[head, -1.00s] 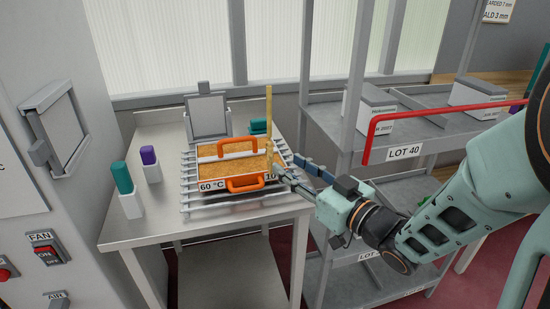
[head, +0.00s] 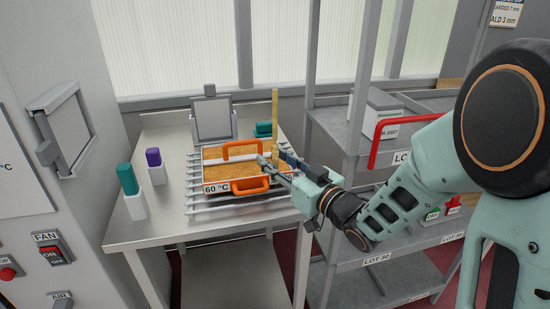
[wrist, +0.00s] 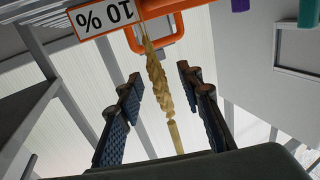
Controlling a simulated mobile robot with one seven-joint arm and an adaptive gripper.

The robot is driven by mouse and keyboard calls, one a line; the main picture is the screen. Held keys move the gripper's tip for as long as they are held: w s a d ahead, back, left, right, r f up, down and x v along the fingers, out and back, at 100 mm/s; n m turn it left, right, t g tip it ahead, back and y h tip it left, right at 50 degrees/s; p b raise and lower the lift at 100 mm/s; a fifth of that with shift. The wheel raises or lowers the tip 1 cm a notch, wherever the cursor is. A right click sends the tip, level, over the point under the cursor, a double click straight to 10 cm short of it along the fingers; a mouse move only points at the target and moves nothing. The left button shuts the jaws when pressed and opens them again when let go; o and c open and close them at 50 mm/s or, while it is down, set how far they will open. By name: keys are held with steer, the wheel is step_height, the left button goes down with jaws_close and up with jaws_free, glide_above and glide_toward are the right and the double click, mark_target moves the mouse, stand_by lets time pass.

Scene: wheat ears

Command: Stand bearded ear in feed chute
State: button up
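My gripper (head: 270,160) reaches in from the right at the tray. In the wrist view, my gripper (wrist: 165,95) has its two blue padded fingers apart, one on each side of the ear, with gaps on both sides. I cannot pick out the feed chute for certain.
Teal (head: 128,180) and purple (head: 153,157) capped holders stand at left. A grey cabinet with a framed flap (head: 70,130) is far left; metal shelving (head: 335,125) is close right.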

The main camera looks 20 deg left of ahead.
steer(key=c, duration=0.8)
steer(key=shift+r, duration=0.2)
